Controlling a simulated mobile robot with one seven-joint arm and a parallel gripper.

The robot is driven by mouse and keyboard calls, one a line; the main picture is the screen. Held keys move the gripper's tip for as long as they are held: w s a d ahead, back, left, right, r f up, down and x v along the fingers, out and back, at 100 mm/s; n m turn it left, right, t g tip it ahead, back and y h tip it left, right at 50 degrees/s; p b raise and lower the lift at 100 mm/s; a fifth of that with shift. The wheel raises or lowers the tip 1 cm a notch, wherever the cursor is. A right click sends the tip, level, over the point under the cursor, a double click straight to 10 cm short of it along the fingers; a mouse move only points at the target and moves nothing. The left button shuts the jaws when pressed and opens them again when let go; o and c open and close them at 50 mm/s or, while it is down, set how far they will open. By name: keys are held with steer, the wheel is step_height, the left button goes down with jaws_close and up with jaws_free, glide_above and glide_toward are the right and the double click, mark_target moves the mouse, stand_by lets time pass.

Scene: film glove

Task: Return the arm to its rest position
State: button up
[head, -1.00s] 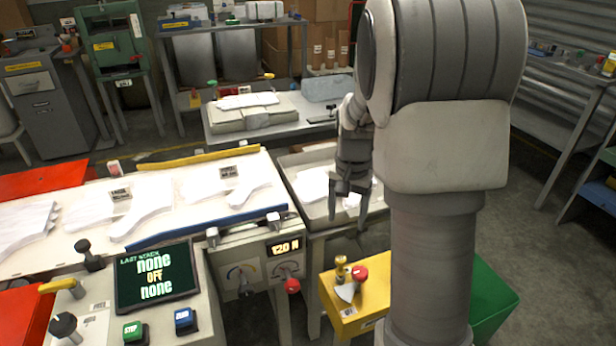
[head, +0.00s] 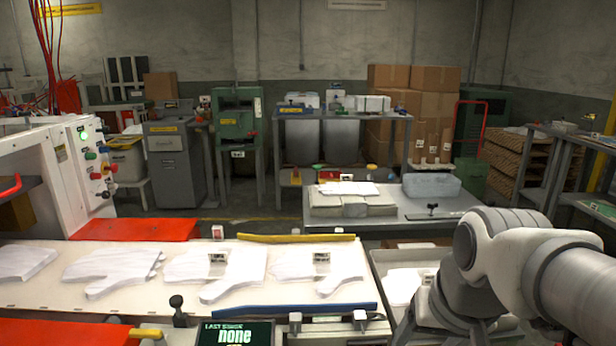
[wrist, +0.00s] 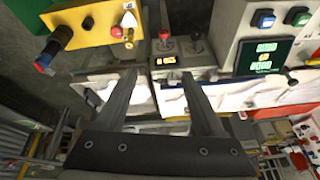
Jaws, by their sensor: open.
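My arm (head: 545,270) reaches in from the lower right of the head view, beside the grey tray of white glove pieces (head: 378,268). The end of the arm is cut off by the bottom edge there. In the wrist view my gripper (wrist: 158,76) has its two dark fingers spread wide apart, with nothing between them. Beyond the fingertips are a panel with small levers (wrist: 181,55) and a yellow box (wrist: 85,28) with knobs on it.
A long table (head: 130,308) with white glove shapes fills the left front, edged by a blue bar (head: 255,311) and a yellow bar (head: 295,238). A display (head: 233,334) stands in front. A grey bench (head: 400,212) is behind the tray. Shelving (head: 585,145) stands at right.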

steer(key=s+a+n+t, duration=0.1)
steer(key=s+a+n, duration=0.1)
steer(key=s, duration=0.2)
step_height(320, 180, up, 18)
steer(key=p, duration=1.7)
steer(key=shift+s+p, duration=0.3)
steer(key=shift+s, duration=0.1)
